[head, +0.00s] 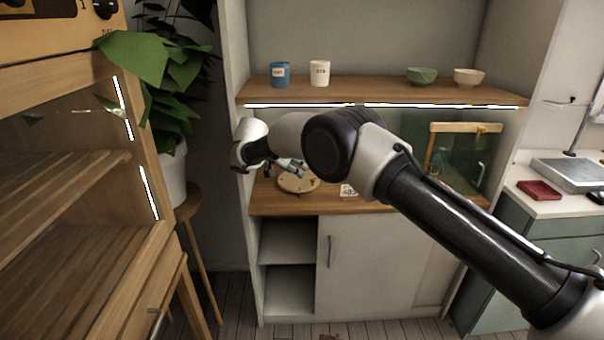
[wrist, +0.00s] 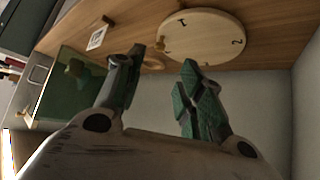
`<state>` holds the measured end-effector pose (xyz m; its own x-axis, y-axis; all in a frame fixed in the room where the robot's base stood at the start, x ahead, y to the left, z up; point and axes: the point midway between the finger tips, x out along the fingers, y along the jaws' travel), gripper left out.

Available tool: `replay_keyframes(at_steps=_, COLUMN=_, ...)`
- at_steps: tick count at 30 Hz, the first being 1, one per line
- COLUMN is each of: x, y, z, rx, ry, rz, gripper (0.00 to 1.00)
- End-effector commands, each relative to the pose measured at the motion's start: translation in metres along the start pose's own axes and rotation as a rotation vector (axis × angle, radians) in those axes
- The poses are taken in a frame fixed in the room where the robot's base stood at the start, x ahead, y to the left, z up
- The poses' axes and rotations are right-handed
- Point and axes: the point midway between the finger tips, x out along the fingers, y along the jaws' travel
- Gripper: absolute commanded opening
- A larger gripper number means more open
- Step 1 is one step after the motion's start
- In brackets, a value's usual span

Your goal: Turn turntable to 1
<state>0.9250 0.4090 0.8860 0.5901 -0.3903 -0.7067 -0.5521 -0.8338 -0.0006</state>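The turntable (head: 297,186) is a round, pale wooden disc on the wooden counter of the cabinet. It also shows in the wrist view (wrist: 208,42), with the marks 1 and 2 on its top and a small wooden knob at its edge. My gripper (head: 293,166) is just above the turntable in the head view and covers part of it. In the wrist view my gripper (wrist: 161,65) has its two green-padded fingers apart with nothing between them. The fingertips are close to the disc's near edge; I cannot tell whether they touch it.
A small printed card (head: 348,190) lies right of the turntable. A greenish glass tank (head: 462,165) with a wooden top stands further right. The shelf (head: 390,95) above holds a blue cup (head: 280,74), a white cup (head: 320,73) and two bowls. A plant (head: 165,75) stands left.

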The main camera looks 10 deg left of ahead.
Motion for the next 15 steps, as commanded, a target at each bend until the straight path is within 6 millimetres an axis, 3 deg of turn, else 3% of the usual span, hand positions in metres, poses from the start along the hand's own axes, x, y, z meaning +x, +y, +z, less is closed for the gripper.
replay_keyframes(at_steps=4, x=-0.0091, y=0.0002, z=0.0003, rx=0.000, ry=0.000, rz=0.000, gripper=0.38)
replay_keyframes(at_steps=15, x=-0.0100, y=0.0002, z=0.0002, rx=-0.027, ry=0.000, rz=0.000, gripper=0.38)
